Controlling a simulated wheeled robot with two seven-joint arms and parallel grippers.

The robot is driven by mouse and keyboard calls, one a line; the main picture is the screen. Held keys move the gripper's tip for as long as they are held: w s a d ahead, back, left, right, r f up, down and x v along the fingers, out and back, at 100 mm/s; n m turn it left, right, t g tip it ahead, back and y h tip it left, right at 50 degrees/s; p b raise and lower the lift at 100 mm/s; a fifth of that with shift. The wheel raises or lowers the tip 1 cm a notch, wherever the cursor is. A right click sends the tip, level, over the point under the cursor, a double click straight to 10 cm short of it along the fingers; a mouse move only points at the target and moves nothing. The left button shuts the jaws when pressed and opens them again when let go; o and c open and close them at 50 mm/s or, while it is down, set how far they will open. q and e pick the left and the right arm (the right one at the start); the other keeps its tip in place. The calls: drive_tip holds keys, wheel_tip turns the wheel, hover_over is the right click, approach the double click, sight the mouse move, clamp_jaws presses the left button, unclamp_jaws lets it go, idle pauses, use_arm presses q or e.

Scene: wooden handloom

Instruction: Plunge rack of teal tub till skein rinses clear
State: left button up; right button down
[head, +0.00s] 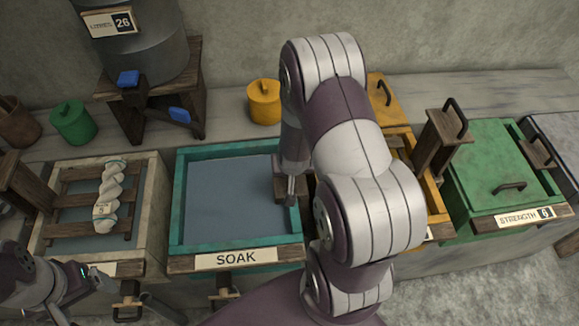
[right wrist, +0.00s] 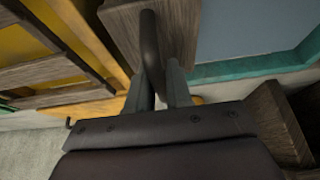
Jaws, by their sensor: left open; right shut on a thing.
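The teal tub (head: 181,205), marked SOAK, stands in the middle of the head view with grey-blue liquid (head: 230,200) in it. No slats or skein show in its visible liquid. My right gripper (head: 291,192) is at the tub's right side, shut on a dark bar handle (right wrist: 150,40) on a wooden post (right wrist: 118,22). The rack below that post is hidden. A white twisted skein (head: 109,195) lies on the wooden rack (head: 75,200) of the pale tub at left. My left gripper (head: 92,280) is open and empty in front of the pale tub.
A yellow tub (head: 434,203) is right of the teal one, partly behind my right arm. A green lidded tub (head: 495,165) stands farther right. Behind are a metal drum (head: 140,50) on a wooden stand, a green pot (head: 73,122) and a yellow pot (head: 264,101).

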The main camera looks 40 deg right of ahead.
wheel_tip(320, 180, up, 14)
drive_tip(key=p, duration=1.2)
drive_tip(key=shift+f, duration=0.1)
unclamp_jaws()
wheel_tip(320, 180, up, 7)
drive_tip(key=p, duration=0.6)
drive_tip(key=shift+p, duration=0.3)
